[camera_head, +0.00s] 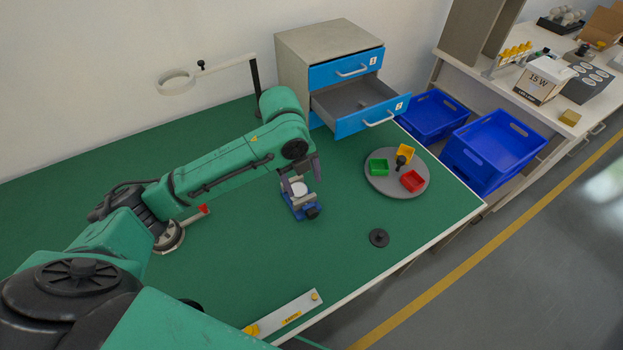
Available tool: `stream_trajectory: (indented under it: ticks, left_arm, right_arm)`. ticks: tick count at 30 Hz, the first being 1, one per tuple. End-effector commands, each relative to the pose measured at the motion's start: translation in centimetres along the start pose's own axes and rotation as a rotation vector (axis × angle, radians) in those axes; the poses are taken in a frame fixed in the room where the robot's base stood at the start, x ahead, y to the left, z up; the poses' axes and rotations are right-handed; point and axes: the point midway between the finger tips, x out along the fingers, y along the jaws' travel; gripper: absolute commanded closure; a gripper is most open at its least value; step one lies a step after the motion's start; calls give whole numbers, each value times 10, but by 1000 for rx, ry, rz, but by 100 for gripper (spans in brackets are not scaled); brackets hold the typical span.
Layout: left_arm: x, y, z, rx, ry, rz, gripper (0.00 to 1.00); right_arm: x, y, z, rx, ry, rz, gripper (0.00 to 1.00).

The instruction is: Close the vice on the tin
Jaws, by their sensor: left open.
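A small blue vice (304,209) stands on the green bench top, with a dark round knob (312,212) at its front right. A round white-topped tin (299,189) sits at the vice's jaws; whether the jaws touch it I cannot tell. My left gripper (301,177) is open, pointing down just above and behind the tin and vice. Its fingers partly cover the far side of the vice, and I cannot tell whether they touch anything. My right gripper is out of view.
A grey turntable (376,187) with green, yellow and red trays is to the right. A drawer cabinet (300,47) has its lower drawer (362,122) pulled out. A black disc (379,237) and a light strip (285,315) lie nearer the front edge. A magnifier lamp (177,80) stands behind.

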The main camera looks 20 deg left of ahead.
Motion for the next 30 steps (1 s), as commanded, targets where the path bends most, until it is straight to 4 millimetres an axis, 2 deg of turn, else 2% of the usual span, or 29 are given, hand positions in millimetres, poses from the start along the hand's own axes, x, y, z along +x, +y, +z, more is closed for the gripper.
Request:
stream_trajectory:
  ticks: [2,5,12,16,19,23,30]
  left_arm:
    - [1,1,-2,13,0,6,24]
    - [13,1,-2,12,4,7,24]
    - [74,1,-2,9,4,7,24]
    - [108,1,-2,9,3,6,24]
    - [128,1,-2,9,1,4,24]
    - [142,1,-2,10,0,3,24]
    - [144,1,-1,11,-1,3,24]
  right_arm:
    - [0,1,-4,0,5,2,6]
    - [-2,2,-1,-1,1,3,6]
    - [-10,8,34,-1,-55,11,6]
    - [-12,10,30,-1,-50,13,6]
    - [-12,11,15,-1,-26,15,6]
    - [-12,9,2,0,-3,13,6]
    - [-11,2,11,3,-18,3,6]
